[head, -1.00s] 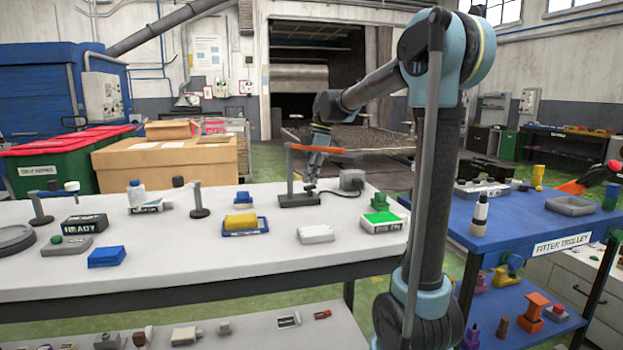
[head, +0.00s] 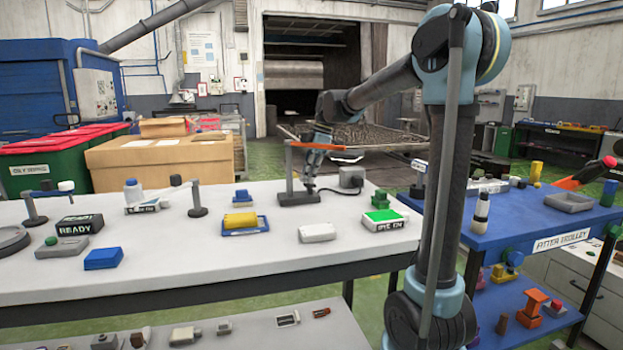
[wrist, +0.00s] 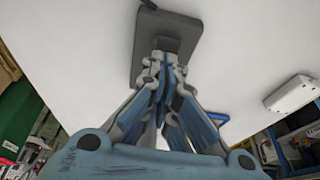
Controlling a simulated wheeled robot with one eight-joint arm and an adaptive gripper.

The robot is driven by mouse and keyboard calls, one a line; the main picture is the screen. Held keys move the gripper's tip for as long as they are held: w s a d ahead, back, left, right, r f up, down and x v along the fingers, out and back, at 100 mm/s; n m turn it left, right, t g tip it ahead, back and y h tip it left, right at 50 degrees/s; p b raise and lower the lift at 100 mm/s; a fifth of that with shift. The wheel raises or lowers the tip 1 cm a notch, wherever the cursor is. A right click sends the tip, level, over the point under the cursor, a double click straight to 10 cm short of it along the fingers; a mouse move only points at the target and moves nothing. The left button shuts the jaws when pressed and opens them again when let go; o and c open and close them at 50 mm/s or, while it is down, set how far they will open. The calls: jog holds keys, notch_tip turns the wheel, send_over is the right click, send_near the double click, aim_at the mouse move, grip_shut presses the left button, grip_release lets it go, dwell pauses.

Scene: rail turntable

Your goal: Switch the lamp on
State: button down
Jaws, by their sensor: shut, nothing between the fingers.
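The lamp stands at the back of the white bench. It has a dark flat base (head: 299,199), a thin post and an orange-red bar-shaped head (head: 318,146). A pale patch shows just under the head's right end; I cannot tell whether it is lit. My gripper (head: 310,188) points down over the base, below the head, and is shut and empty. In the wrist view the grey base (wrist: 140,65) lies beyond the closed fingers (wrist: 165,62), with a small raised dark block (wrist: 166,43) at their tips. Whether they touch it is unclear.
A grey box (head: 351,176) with a dark cable stands right of the base. A white box with a green top (head: 384,219), a white block (head: 317,232) and a blue tray with a yellow block (head: 240,222) are nearer. A blue trolley (head: 530,220) stands at right.

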jog(key=shift+r, duration=0.1)
dwell(0.3)
jog(key=shift+r, duration=0.35)
jog(key=d+v, duration=0.1)
jog(key=v, duration=1.1)
jog(key=shift+w+d, duration=0.35)
jog(key=shift+d, duration=0.05)
jog(key=shift+a, duration=0.1)
